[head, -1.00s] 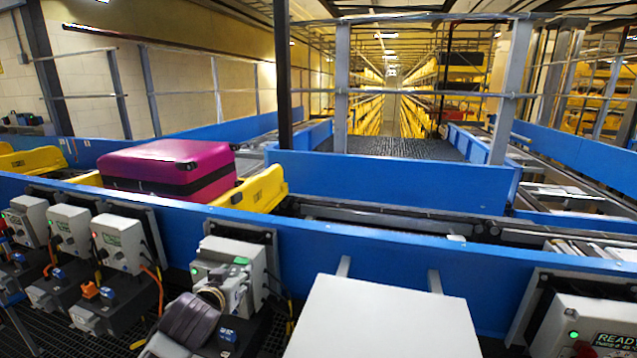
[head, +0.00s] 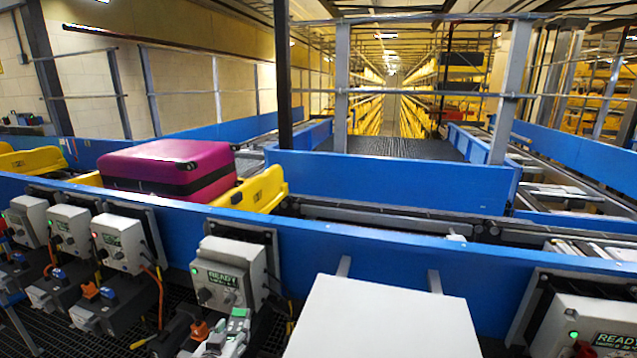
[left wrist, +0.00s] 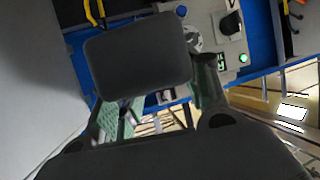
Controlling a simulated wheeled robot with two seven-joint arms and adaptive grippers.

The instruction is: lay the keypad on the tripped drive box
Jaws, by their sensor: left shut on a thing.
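My left gripper (head: 222,338) is low in the head view, in front of the lower part of a drive box (head: 230,272). It is shut on a dark, rounded flat piece, which I take for the keypad (left wrist: 138,55); it spans the space between the fingers in the left wrist view. In the head view I cannot pick it out clearly. The box above the gripper has a lit green lamp and a READY display; a box face with a green lamp (left wrist: 243,58) also shows in the left wrist view. My right gripper is not in view.
More drive boxes (head: 118,245) stand in a row to the left, and one reading READY (head: 590,325) is at the right. A pale flat-topped cabinet (head: 385,322) stands between. A blue rail (head: 350,247) runs behind; a magenta suitcase (head: 170,168) lies in a yellow tray (head: 262,188).

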